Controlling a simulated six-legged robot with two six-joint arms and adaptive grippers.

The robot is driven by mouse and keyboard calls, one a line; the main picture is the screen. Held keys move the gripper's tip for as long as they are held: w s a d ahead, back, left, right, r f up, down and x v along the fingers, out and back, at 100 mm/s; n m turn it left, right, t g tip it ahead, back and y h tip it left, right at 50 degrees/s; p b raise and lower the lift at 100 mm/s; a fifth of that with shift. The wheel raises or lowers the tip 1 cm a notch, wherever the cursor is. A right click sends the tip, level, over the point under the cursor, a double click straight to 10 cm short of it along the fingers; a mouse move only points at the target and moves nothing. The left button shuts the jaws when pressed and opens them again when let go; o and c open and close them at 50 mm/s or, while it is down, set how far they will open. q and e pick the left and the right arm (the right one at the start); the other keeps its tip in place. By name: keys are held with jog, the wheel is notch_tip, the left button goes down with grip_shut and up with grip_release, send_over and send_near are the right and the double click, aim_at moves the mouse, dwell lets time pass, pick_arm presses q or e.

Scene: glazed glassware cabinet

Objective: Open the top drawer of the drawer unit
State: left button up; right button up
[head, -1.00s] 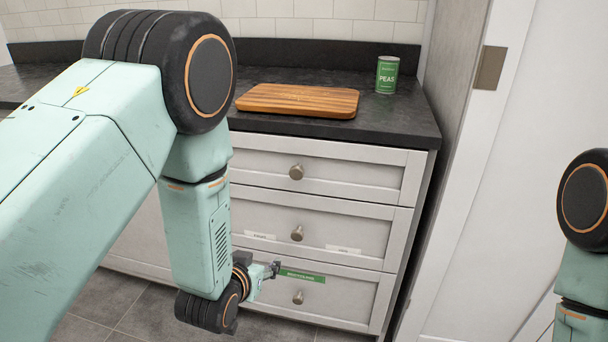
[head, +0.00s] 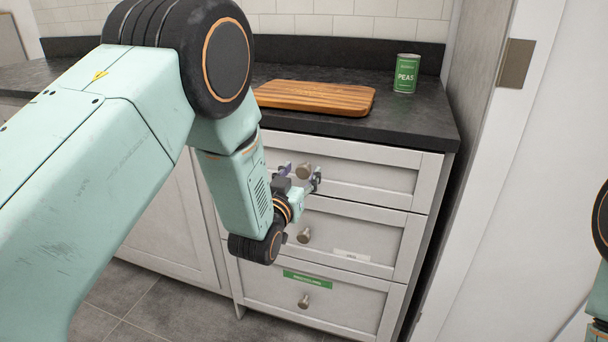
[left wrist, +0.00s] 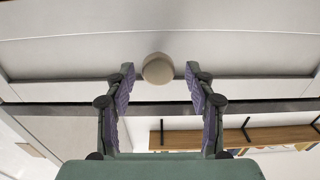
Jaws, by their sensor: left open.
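The drawer unit (head: 437,196) is white with three stacked drawers. The top drawer (head: 365,176) is shut and has a round metal knob (head: 304,170). My left gripper (head: 301,176) is open in front of the top drawer, close to the knob. In the left wrist view the knob (left wrist: 158,69) lies ahead, between the lines of the two open fingers (left wrist: 160,88) and at about their tips. I cannot tell whether the fingers touch it. My right gripper is out of view; only part of my right arm shows at the right edge.
The middle drawer knob (head: 304,236) and bottom drawer knob (head: 304,300) stick out below. A striped wooden board (head: 315,97) and a green peas can (head: 406,74) stand on the dark countertop (head: 420,120). A white door frame (head: 478,180) is to the right.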

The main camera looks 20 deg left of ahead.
pick_arm(q)
jog(key=shift+w+d+f, duration=0.1)
jog(key=shift+w+f, duration=0.05)
jog(key=shift+w, duration=0.8)
jog(key=shift+c, duration=0.3)
grip_shut()
